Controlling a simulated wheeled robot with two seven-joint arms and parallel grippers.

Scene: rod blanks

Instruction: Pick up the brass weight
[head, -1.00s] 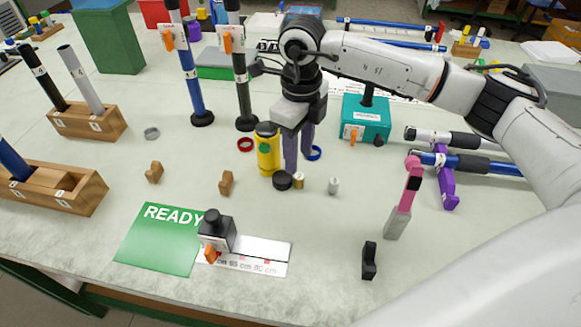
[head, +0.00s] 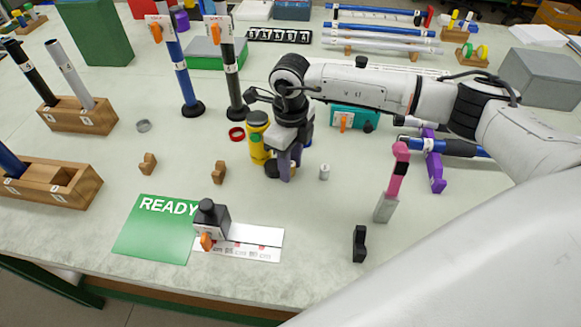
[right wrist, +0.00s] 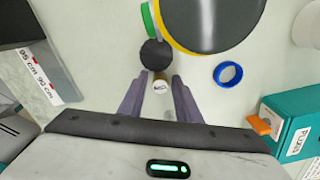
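The brass weight (right wrist: 160,87) is a small cylinder with a pale labelled top, seen in the right wrist view between the fingertips of my right gripper (right wrist: 158,90). Gaps show between it and both fingers, so the gripper is open around or just above it; I cannot tell the exact height. In the head view my right gripper (head: 286,166) points down at the table and its fingers hide the weight. My left gripper is in neither view.
A black disc (right wrist: 156,54) sits right beside the weight. A yellow canister (head: 259,141) stands close behind. A small grey cylinder (head: 324,172) and a blue ring (right wrist: 228,74) are nearby. A teal box (head: 352,117) stands behind right.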

